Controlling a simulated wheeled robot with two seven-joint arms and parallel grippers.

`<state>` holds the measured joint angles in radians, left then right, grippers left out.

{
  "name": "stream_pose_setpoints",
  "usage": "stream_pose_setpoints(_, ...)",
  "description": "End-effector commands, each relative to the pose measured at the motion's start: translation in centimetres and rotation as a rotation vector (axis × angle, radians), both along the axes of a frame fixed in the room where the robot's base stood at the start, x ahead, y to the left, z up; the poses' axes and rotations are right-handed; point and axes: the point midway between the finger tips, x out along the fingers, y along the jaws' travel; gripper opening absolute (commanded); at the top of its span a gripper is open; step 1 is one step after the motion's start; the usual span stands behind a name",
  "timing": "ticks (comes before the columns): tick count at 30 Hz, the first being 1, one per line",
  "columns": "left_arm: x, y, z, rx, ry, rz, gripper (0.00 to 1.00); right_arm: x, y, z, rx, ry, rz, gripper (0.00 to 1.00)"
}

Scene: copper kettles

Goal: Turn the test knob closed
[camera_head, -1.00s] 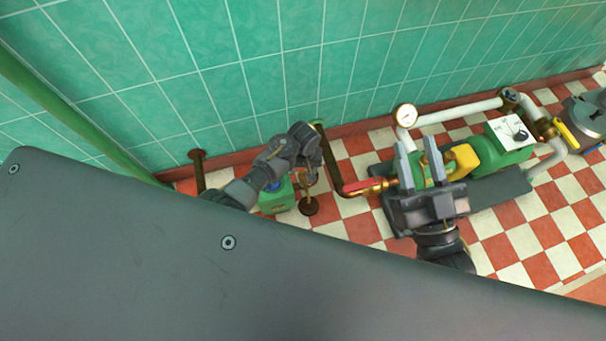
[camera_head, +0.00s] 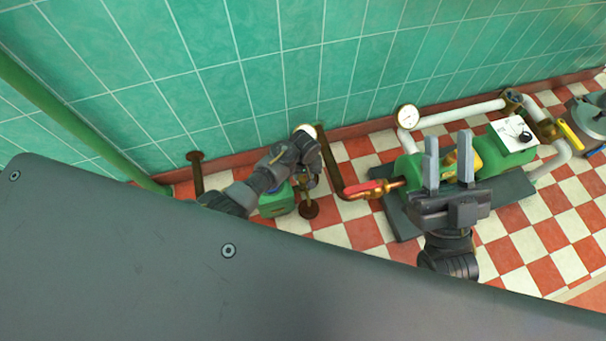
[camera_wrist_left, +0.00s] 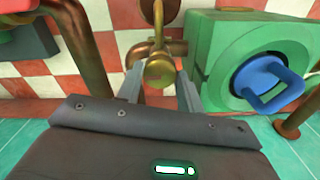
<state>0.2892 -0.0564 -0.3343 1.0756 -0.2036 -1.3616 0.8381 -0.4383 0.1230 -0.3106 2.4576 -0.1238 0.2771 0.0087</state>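A round brass knob (camera_wrist_left: 159,70) on brass pipework, which I take for the test knob, shows in the left wrist view. It lies between the spread fingers of my left gripper (camera_wrist_left: 161,82); a small gap seems to show on each side, and I cannot tell whether either finger touches it. In the head view my left gripper (camera_head: 308,160) is over the small green unit (camera_head: 277,200), its fingers hardly readable. My right gripper (camera_head: 449,150) is open and empty in this view, in front of the larger green pump (camera_head: 487,153).
A blue handle (camera_wrist_left: 270,84) sits on the green body right of the knob. A gauge (camera_head: 408,117) and white pipe (camera_head: 460,113) are behind my right gripper.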

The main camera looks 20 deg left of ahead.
Motion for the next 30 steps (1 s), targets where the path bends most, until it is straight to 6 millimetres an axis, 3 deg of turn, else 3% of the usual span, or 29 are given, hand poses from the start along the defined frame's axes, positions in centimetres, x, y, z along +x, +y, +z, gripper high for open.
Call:
stream_pose_setpoints(3,0.0,0.4,0.0,0.002,0.002,0.001,0.14,0.0,0.1,0.0,0.001,0.001,0.001,0.36)
stream_pose_setpoints(10,-0.1,0.2,0.1,0.003,0.003,-0.020,0.14,0.1,0.2,0.0,-0.012,0.020,0.005,0.36)
stream_pose_setpoints(17,-0.1,0.3,0.3,0.004,0.005,-0.131,0.14,0.5,1.6,-1.3,-0.095,0.175,0.035,0.36)
stream_pose_setpoints(24,-0.1,0.3,0.3,0.004,0.006,-0.339,0.14,0.7,3.2,-4.2,-0.231,0.408,0.065,0.36)
stream_pose_setpoints(30,-0.1,0.2,0.2,0.003,0.005,-0.530,0.14,2.0,1.2,-8.3,-0.325,0.647,-0.006,0.36)
